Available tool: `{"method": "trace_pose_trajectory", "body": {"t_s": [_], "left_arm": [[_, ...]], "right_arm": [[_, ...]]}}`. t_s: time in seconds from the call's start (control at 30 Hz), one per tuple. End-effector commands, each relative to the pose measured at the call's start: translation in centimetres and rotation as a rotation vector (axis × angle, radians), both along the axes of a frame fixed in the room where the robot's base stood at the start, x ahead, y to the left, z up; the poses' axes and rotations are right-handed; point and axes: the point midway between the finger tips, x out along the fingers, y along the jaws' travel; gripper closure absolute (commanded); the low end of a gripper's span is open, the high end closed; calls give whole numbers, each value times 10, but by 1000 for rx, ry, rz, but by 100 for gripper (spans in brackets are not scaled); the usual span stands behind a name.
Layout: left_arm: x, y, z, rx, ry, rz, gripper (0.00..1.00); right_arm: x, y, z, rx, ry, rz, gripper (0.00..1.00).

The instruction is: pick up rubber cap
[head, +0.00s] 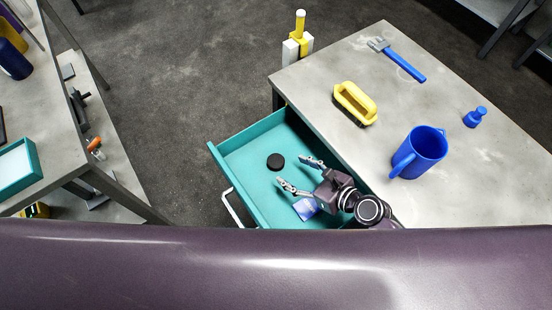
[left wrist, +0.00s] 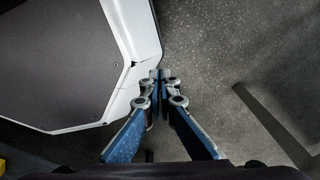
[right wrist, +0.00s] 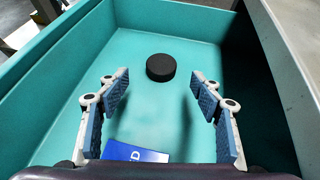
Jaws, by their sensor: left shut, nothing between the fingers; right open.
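The rubber cap (head: 275,161) is a small black disc lying on the floor of an open teal drawer (head: 229,163). It also shows in the right wrist view (right wrist: 161,67), ahead of the fingers and roughly midway between them. My right gripper (head: 296,173) is open and empty, inside or just above the drawer, a little to the right of the cap and apart from it. Its two fingers show in the right wrist view (right wrist: 158,90). My left gripper (left wrist: 161,75) is shut and empty, over the dark floor, away from the drawer; the head view does not show it.
A blue card (head: 305,208) lies in the drawer near my right gripper. The drawer's walls stand around the cap.

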Motion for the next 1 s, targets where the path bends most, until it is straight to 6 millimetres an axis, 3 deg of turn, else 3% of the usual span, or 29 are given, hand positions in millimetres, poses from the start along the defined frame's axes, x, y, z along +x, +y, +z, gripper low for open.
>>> {"method": "trace_pose_trajectory", "body": {"t_s": [0.1,0.53,0.87,1.0], "left_arm": [[-10,1,-3,2,15,0,100],[-2,0,-10,0,3,-1,100],[6,-1,-9,-2,-9,-1,100],[4,-1,-10,-1,-6,-1,100]], "right_arm": [[8,8,-6,1,-1,0,40],[44,42,-34,0,-3,1,40],[47,47,-36,0,-2,2,40],[47,47,-36,0,-2,1,56]]}}
